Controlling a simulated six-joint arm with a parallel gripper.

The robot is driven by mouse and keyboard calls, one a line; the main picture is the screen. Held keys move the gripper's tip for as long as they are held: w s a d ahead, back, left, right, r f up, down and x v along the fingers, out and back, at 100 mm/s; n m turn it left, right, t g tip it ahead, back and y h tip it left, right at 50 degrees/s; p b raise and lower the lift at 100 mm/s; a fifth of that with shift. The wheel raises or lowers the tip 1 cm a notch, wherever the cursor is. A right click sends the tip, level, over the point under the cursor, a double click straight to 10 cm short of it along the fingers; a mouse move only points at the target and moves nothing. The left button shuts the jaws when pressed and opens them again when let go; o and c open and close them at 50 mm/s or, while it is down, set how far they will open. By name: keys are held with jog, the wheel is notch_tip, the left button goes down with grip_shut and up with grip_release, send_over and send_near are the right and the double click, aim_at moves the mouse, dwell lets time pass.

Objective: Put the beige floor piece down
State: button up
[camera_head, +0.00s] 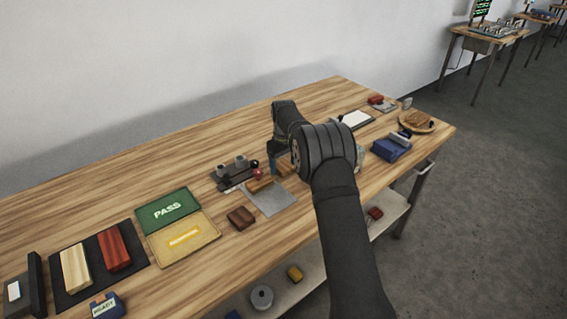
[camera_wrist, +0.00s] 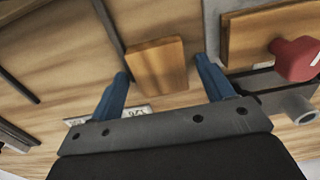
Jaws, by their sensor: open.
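A tan-orange wooden piece (camera_wrist: 157,66), the likeliest beige floor piece, lies between the fingertips in the wrist view. It also shows in the head view (camera_head: 286,170), partly behind my arm. My gripper (camera_wrist: 163,70) is open, with one blue finger on each side of the piece and gaps visible on both sides. In the head view my gripper (camera_head: 275,158) is low over the table, its fingers partly hidden. A paler beige block (camera_head: 75,268) lies beside a red block (camera_head: 113,249) on a black mat at the left.
Another wooden piece (camera_head: 259,186) lies by a grey plate (camera_head: 272,200), near a dark red knob (camera_head: 258,174) and grey cylinders. A brown block (camera_head: 241,217), green PASS card (camera_head: 168,209) and yellow card (camera_head: 184,238) lie to the left. A blue box (camera_head: 391,150) stands right of my arm.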

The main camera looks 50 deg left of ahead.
aim_at(283, 165)
notch_tip(283, 165, up, 12)
jog(key=shift+r, duration=0.2)
dwell(0.4)
notch_tip(283, 165, down, 12)
jog(key=shift+f, duration=0.1)
notch_tip(283, 165, up, 3)
jog(key=shift+r, duration=0.9)
jog(key=shift+f, duration=0.1)
